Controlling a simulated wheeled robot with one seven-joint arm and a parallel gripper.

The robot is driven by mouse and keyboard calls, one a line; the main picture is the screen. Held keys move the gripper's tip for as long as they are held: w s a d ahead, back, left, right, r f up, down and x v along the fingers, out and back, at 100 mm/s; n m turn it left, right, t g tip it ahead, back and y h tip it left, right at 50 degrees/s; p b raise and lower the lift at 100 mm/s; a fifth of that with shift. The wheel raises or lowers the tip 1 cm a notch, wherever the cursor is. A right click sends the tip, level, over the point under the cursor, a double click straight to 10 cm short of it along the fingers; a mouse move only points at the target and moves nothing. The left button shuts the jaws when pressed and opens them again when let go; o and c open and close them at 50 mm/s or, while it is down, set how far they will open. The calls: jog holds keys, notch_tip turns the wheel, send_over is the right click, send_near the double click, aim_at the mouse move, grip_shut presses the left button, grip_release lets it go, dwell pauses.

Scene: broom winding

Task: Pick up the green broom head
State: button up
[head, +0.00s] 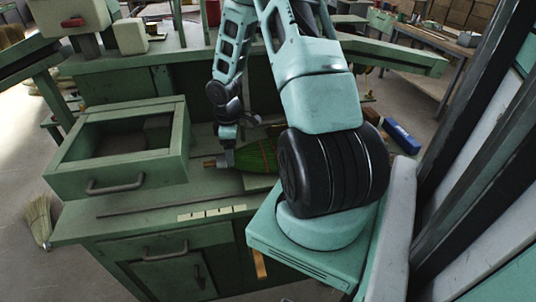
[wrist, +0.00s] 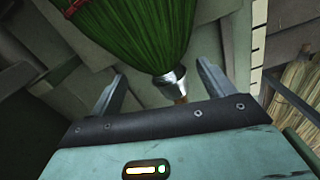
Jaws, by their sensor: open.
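The green broom head (head: 258,156) lies on the green workbench (head: 140,222), partly hidden behind my arm in the head view. Its metal collar and short wooden stub point left there. In the wrist view, the green bristles (wrist: 130,30) fill the top middle, with a red band at the upper left. The silver collar (wrist: 168,80) tapers toward my gripper (wrist: 160,92). My gripper is open, with one finger on each side of the collar and stub. The collar looks nearer the right finger. I cannot tell whether either finger touches it.
A green open box-like drawer (head: 120,150) stands on the bench at left. A thin dark rod and a pale labelled strip (head: 212,213) lie near the front edge. A straw broom head (head: 39,220) is on the floor at left. A blue box (head: 402,137) sits at right.

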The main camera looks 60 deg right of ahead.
notch_tip(320, 180, down, 3)
jog(key=shift+a+f, duration=0.1)
jog(key=shift+f, duration=0.05)
jog(key=c, duration=1.5)
